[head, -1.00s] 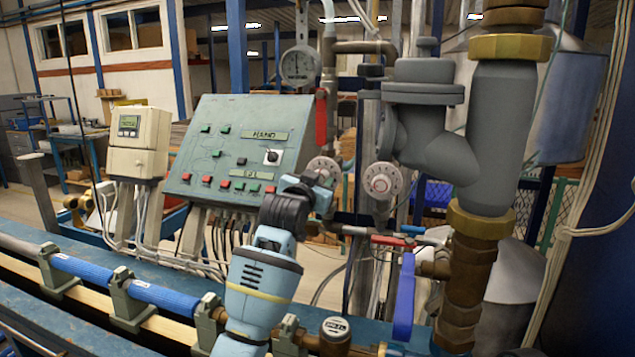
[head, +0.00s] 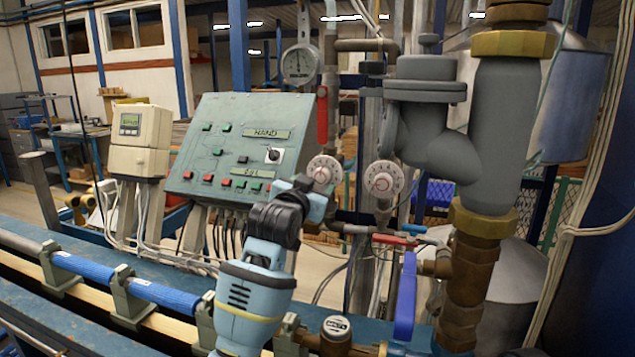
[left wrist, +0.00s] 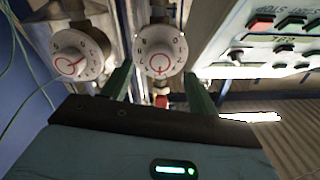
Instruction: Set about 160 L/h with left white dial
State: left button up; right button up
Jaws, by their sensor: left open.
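The left white dial (head: 324,169) is a round white knob with a red ring and dark numbers, on the pipework right of the green panel. My left gripper (head: 316,192) is just below and in front of it. In the left wrist view this dial (left wrist: 159,48) shows between the two green fingertips (left wrist: 158,76), which are open, one on each side. I cannot tell whether they touch it. Its exact reading is too small to tell. A second white dial (head: 383,180) is to its right; it also shows at the left of the left wrist view (left wrist: 77,56). My right gripper is not seen.
The sloped green control panel (head: 225,150) with buttons stands left of the dials. A red-handled lever (head: 322,115) and a round gauge (head: 301,65) are above the left dial. A blue-handled lever (head: 405,297) and a large grey valve body (head: 425,110) stand to the right.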

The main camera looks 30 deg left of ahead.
pick_arm(q)
jog(key=shift+v, duration=1.85)
